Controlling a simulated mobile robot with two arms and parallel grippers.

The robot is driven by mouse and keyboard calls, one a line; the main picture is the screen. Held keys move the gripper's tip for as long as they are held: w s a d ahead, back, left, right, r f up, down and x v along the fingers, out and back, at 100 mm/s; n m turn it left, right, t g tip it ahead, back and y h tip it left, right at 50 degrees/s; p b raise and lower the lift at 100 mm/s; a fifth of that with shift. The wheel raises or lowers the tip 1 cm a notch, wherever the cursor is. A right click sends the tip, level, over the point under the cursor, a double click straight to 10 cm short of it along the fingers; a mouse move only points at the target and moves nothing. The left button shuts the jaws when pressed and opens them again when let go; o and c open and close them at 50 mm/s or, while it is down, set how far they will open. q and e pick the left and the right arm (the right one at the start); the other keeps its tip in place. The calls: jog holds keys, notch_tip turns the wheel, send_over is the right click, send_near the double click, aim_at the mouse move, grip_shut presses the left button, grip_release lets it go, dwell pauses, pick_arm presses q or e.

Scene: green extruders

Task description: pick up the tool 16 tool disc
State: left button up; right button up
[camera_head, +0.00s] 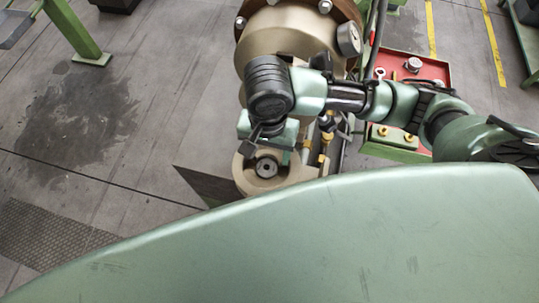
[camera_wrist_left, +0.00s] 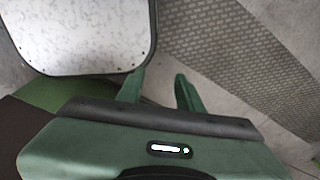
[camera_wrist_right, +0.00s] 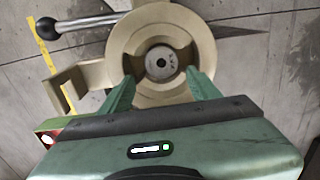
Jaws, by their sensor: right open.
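The tool disc (camera_head: 266,168) is a small grey disc with a central hole. It sits in the middle of a round tan holder (camera_head: 247,184) in the head view. In the right wrist view the disc (camera_wrist_right: 160,62) lies in the recess of the tan ring (camera_wrist_right: 119,42). My right gripper (camera_wrist_right: 160,76) is open, its fingers spread to either side of the disc and apart from it. In the head view my right gripper (camera_head: 268,148) hangs just above the holder. My left gripper (camera_wrist_left: 160,75) is open and empty, above the floor, and out of the head view.
A red tray (camera_head: 433,72) with small parts is to the right. A lever with a black knob (camera_wrist_right: 46,28) sticks out beside the ring. Open floor (camera_head: 150,110) lies to the left.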

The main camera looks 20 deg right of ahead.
aim_at(266, 167)
jog(key=f, duration=0.3)
jog(key=shift+s+a+p, duration=0.3)
jog(key=shift+s+p, duration=0.05)
jog(key=shift+p, duration=0.05)
jog(key=f, duration=0.2)
jog(key=shift+w+d+f, duration=0.1)
jog(key=shift+w+f, duration=0.15)
jog(key=shift+f, duration=0.45)
grip_shut()
pick_arm(q)
jog(key=shift+s+a+r, duration=0.15)
jog(key=shift+s+r, duration=0.1)
jog(key=shift+s, duration=0.3)
jog(key=shift+s+a+r, duration=0.15)
jog(key=shift+s+r, duration=0.1)
jog(key=shift+s, duration=0.25)
